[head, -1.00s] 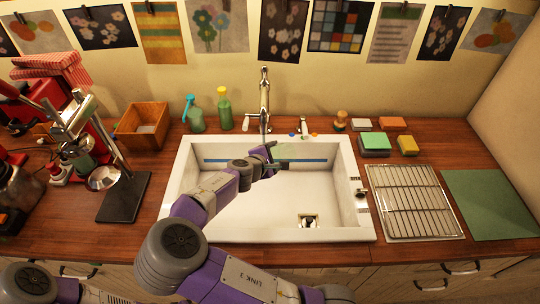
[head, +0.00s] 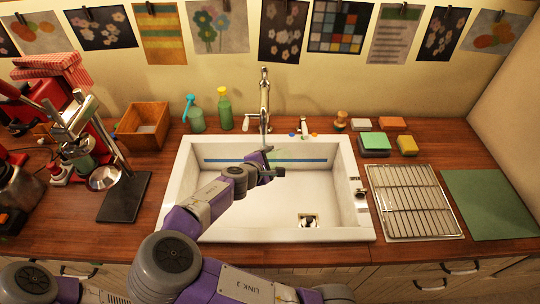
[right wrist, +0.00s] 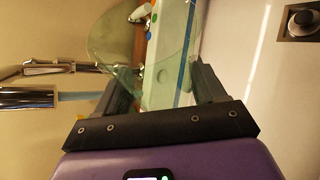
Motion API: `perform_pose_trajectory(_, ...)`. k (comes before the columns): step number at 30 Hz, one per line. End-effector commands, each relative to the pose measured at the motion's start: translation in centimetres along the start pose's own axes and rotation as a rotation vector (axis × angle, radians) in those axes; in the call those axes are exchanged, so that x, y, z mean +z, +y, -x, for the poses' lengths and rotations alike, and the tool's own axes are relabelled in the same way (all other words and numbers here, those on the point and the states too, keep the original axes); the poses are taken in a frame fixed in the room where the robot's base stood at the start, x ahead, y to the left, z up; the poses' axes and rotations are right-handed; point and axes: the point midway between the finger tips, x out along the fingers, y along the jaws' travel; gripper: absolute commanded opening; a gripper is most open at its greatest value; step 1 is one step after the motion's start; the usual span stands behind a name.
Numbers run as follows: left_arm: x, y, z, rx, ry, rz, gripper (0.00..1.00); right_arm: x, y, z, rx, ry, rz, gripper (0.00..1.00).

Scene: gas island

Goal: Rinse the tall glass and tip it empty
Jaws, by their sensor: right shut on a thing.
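My right gripper (head: 277,161) is over the back of the white sink (head: 185,190), just below the chrome faucet (head: 264,95). In the right wrist view its two fingers (right wrist: 165,88) are shut on the clear, greenish tall glass (right wrist: 115,42). The glass is see-through and faint in the head view, so its exact tilt and any water inside are hard to tell. The faucet spout (right wrist: 25,98) also shows at the left of the right wrist view, with a bluish stream (right wrist: 76,97) running from it toward the gripper. My left gripper is out of view.
A drain (head: 308,221) is at the sink's front. A wire rack (head: 415,200) and green mat (head: 490,203) lie to the right. Sponges (head: 375,142) and a brush (head: 341,120) stand behind. Bottles (head: 224,108), a wooden box (head: 142,127) and a red machine (head: 60,110) are left.

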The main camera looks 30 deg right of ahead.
Motion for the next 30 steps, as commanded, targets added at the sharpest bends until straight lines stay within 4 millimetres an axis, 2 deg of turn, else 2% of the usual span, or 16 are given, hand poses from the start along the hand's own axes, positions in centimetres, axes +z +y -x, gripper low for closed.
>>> perform_pose_trajectory(18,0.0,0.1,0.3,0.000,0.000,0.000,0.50,1.1,-3.2,3.7,0.001,0.000,0.000,0.31)
perform_pose_trajectory(30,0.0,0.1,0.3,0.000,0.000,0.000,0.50,1.3,-3.7,4.2,0.001,0.000,-0.002,0.31)
